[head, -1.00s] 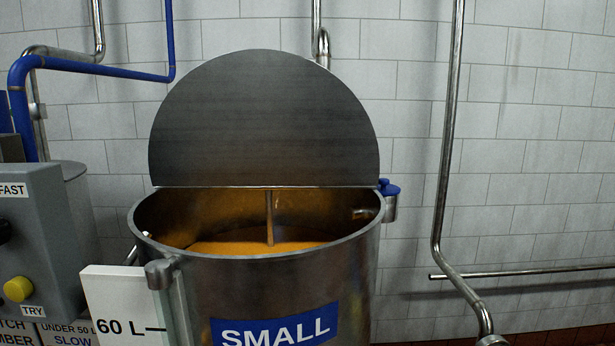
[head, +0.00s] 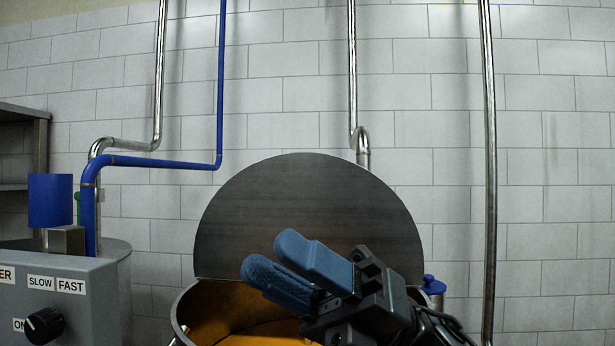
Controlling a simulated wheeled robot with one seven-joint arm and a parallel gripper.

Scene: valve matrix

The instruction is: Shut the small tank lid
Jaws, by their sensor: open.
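The small tank lid (head: 290,215) is a dark half-round metal plate standing upright at the back of the tank. The small tank (head: 181,315) is open at the front, with orange liquid (head: 262,334) inside; its lower part is out of the picture. My gripper (head: 280,273) shows in front of the lid's lower right part and over the tank opening. Its blue fingers point up and left, with a narrow gap between them and nothing held. I cannot tell whether it touches the lid.
A grey control box (head: 75,300) with a black knob stands at the left. A blue pipe (head: 150,160) and steel pipes (head: 489,160) run along the tiled wall. A blue-capped fitting (head: 433,287) sits at the tank's right. The area right of the tank looks clear.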

